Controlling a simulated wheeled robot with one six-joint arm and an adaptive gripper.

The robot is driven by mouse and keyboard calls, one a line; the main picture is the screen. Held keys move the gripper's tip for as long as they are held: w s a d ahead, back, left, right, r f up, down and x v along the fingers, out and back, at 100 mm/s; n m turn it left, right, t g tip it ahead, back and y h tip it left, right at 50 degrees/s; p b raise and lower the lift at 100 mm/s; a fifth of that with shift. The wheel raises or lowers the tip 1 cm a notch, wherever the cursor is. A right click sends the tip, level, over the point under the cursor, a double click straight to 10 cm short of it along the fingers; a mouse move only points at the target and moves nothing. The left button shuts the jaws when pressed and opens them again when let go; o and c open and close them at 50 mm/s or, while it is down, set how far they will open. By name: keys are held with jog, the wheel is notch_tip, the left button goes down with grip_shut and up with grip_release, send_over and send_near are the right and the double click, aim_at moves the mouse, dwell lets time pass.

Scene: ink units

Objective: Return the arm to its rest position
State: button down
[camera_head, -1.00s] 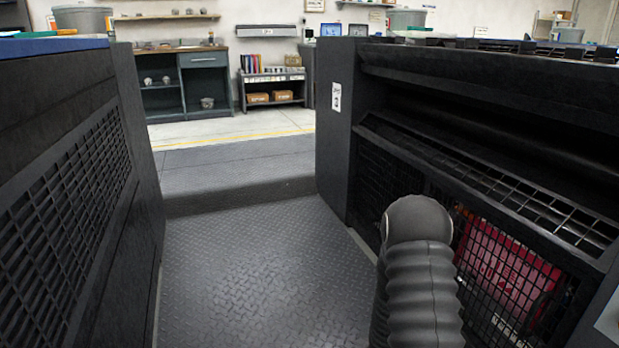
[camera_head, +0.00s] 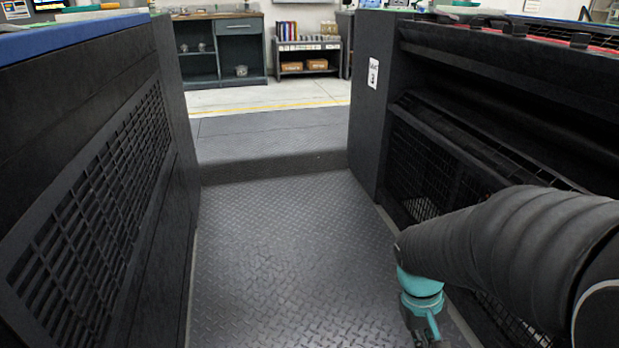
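My arm (camera_head: 500,245), in a ribbed black sleeve, comes in from the right edge and reaches toward the lower middle of the head view. Its teal wrist (camera_head: 420,284) hangs down at the end, above the walkway beside the right-hand machine. My gripper is only partly in view below the teal wrist, at the bottom edge. Its fingertips are cut off by the frame, so I cannot see whether it is open or shut, or whether it holds anything.
Black ink units stand close on the left (camera_head: 100,190) and right (camera_head: 375,100). Between them a diamond-plate walkway (camera_head: 280,250) is clear and leads to a step. Beyond it are a workbench (camera_head: 220,50) and a low shelf (camera_head: 305,58) with boxes.

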jog(key=s+a+r+t+y+p, duration=0.1)
jog(key=a+r+t+p, duration=0.1)
jog(key=r, duration=0.8)
jog(key=s+a+r+t+y+p, duration=0.1)
jog(key=a+r+t+p, duration=0.1)
jog(key=a+r+t, duration=0.3)
notch_tip(320, 180, up, 5)
jog(key=shift+s+a+f+t+p, duration=0.15)
jog(key=shift+s+a+t+p, duration=0.15)
jog(key=shift+a, duration=0.05)
